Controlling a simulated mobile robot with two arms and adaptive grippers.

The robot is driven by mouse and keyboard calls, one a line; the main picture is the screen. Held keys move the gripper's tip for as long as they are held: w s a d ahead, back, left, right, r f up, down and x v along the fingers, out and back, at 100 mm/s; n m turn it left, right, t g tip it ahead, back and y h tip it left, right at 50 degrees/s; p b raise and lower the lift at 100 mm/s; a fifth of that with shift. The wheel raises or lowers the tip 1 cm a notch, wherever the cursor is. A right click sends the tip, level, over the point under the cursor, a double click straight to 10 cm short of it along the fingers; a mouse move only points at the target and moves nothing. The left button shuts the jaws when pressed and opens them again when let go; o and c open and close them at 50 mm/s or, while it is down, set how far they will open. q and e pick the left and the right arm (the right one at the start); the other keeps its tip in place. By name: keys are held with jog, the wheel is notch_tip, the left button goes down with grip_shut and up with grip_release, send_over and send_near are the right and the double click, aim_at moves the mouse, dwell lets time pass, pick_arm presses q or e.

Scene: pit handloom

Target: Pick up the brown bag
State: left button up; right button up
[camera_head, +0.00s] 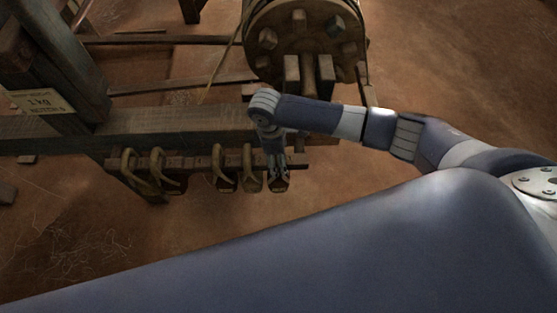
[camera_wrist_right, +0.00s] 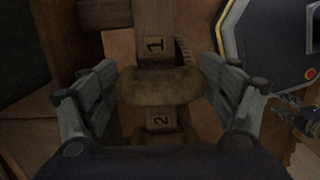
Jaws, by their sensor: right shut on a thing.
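A brown bag (camera_wrist_right: 160,87), rounded and worn-looking, sits between the two fingers of my right gripper (camera_wrist_right: 161,80) in the right wrist view. The fingers press on its left and right sides. Wooden pieces marked 1 and 2 show above and below it. In the head view my right gripper (camera_head: 277,170) points down at the right end of a wooden rail (camera_head: 200,162), and only a small brown part of the bag (camera_head: 280,187) shows under the fingertips.
Several similar brown pieces with tan loops (camera_head: 160,165) hang along the rail to the left. A thick wooden beam (camera_head: 180,125) runs behind it. A large wooden roller (camera_head: 300,35) with pegs stands at the back. A paper label (camera_head: 40,101) is on the left. Earthen floor lies in front.

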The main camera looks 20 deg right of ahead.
jog(key=shift+w+r, duration=0.15)
jog(key=shift+r, duration=1.45)
jog(key=shift+a+r, duration=0.1)
jog(key=shift+r, duration=0.05)
jog(key=s+a+r, duration=0.1)
jog(key=s+a, duration=0.8)
jog(key=s, duration=0.4)
jog(key=shift+s+r, duration=0.2)
jog(key=shift+r, duration=0.05)
